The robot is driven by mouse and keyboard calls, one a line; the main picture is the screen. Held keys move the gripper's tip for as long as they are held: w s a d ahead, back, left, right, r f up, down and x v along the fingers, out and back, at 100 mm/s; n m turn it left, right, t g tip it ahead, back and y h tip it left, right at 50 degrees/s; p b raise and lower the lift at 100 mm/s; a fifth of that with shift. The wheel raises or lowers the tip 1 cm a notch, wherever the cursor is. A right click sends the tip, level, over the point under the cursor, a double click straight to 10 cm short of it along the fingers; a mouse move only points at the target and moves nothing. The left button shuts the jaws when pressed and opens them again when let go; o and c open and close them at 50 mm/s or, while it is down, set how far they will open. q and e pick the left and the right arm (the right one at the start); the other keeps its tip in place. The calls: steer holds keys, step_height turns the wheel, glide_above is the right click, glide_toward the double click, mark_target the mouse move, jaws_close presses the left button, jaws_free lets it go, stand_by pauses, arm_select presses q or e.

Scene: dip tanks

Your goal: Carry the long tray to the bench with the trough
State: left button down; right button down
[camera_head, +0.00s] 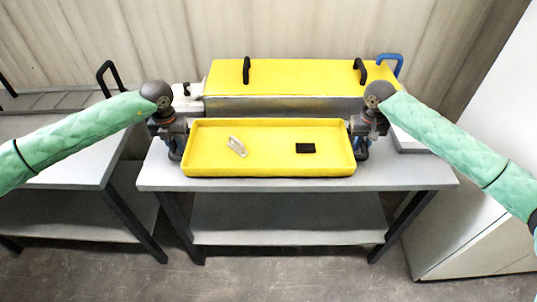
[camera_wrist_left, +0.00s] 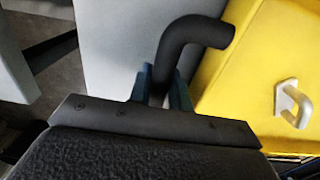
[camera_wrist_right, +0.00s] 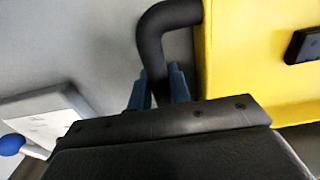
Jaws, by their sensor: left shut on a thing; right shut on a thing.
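The long yellow tray (camera_head: 270,167) is level in front of me, over the bench (camera_head: 400,176). I cannot tell whether it touches the bench top. A white handle-shaped piece (camera_head: 237,146) and a small black block (camera_head: 305,148) lie in it. My left gripper (camera_head: 176,150) is shut on the tray's black left end handle (camera_wrist_left: 190,45). My right gripper (camera_head: 362,148) is shut on its black right end handle (camera_wrist_right: 160,30). Behind the tray, on the same bench, is a long metal trough (camera_head: 285,105) with a yellow top (camera_head: 300,75) and two black handles.
Another grey table (camera_head: 60,160) with a black handle (camera_head: 108,76) stands at the left. A blue handle (camera_head: 391,62) shows behind the trough's right end. A white flat box (camera_head: 412,140) lies on the bench's right. A white cabinet (camera_head: 480,215) stands at the right.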

arm_select(q)
steer(key=shift+f+b, duration=0.3)
steer(key=shift+f, duration=0.1)
arm_select(e)
steer(key=shift+f, duration=0.4)
arm_select(q)
steer(key=c, duration=1.3)
jaws_free()
arm_select(e)
steer(key=c, duration=1.3)
jaws_free()
arm_select(q)
steer(key=shift+r, duration=0.15)
step_height(320, 180, up, 12)
steer(key=shift+f, duration=0.25)
arm_select(e)
steer(key=shift+r, duration=0.45)
arm_select(q)
steer(key=shift+r, duration=0.15)
arm_select(e)
step_height(320, 180, up, 11)
